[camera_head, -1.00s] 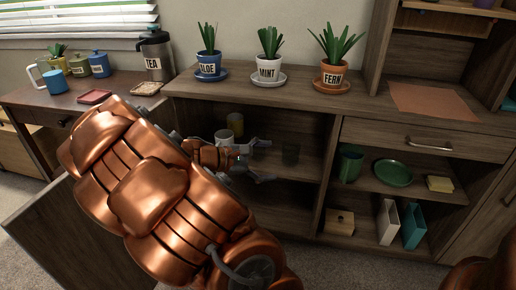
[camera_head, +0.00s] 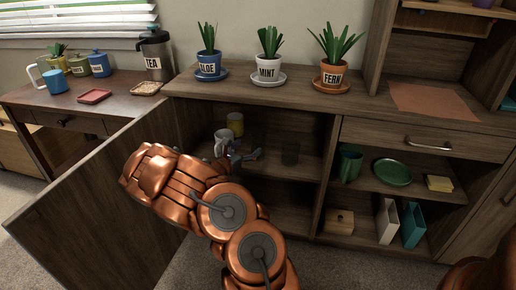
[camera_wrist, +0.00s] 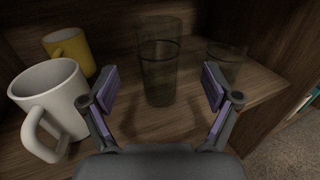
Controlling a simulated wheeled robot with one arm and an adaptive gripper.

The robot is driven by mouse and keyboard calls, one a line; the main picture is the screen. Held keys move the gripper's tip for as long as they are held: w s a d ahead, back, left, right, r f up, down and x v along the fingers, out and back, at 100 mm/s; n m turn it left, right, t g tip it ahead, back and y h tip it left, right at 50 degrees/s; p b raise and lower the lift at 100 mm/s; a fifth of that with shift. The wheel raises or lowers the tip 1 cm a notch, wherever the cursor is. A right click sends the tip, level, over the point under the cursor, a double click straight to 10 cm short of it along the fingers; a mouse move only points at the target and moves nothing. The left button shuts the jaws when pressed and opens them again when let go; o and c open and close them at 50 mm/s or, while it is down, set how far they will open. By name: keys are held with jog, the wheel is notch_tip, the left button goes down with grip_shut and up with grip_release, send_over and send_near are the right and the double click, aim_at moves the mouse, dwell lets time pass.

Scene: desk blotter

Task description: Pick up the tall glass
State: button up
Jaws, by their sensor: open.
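The tall glass (camera_wrist: 158,70) is clear and dark-tinted. It stands upright on the cabinet shelf, centred ahead of my gripper in the wrist view. My gripper (camera_wrist: 160,92) is open, with one finger to the left and one to the right of the glass's near side. No contact with the glass is visible. In the head view my gripper (camera_head: 245,155) is inside the open cabinet, and the tall glass is hard to make out there. A shorter clear glass (camera_wrist: 226,64) stands to the right; it also shows in the head view (camera_head: 290,153).
A white mug (camera_wrist: 52,97) stands close to the left finger, with a yellow mug (camera_wrist: 70,50) behind it. The open cabinet door (camera_head: 95,205) is left of my arm. The upright divider (camera_head: 328,165) bounds the shelf's right side.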

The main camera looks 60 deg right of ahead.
aim_at(254, 141)
jog(key=shift+s+d+f+b, duration=0.1)
jog(key=shift+d+b, duration=0.45)
jog(key=shift+d, duration=0.85)
jog(key=shift+d+b, duration=0.9)
jog(key=shift+d, duration=1.4)
jog(key=shift+r, duration=0.2)
jog(key=c, duration=1.4)
